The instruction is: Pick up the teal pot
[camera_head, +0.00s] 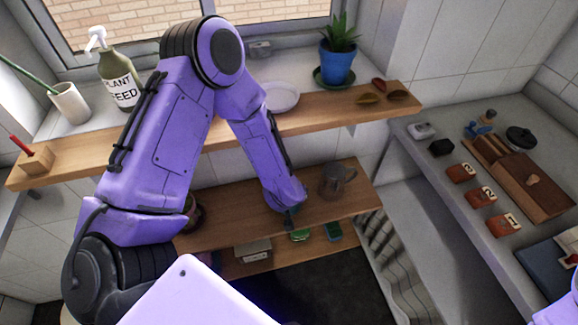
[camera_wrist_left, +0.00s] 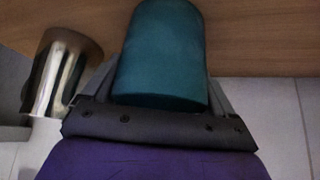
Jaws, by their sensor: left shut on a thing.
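The teal pot (camera_wrist_left: 160,55) fills the middle of the left wrist view, a smooth rounded cylinder against the wooden shelf. My left gripper (camera_wrist_left: 162,92) has one finger on each side of it and is shut on it. In the head view my left arm reaches down to the lower wooden shelf, and its forearm hides the pot and most of the gripper there. I cannot tell whether the pot touches the shelf. My right gripper is not in view.
A metallic mug (camera_head: 338,180) stands on the lower shelf (camera_head: 235,222), close beside the pot; it also shows in the left wrist view (camera_wrist_left: 62,72). The upper shelf (camera_head: 330,105) overhangs behind my forearm. A blue plant pot (camera_head: 336,66) stands on the sill.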

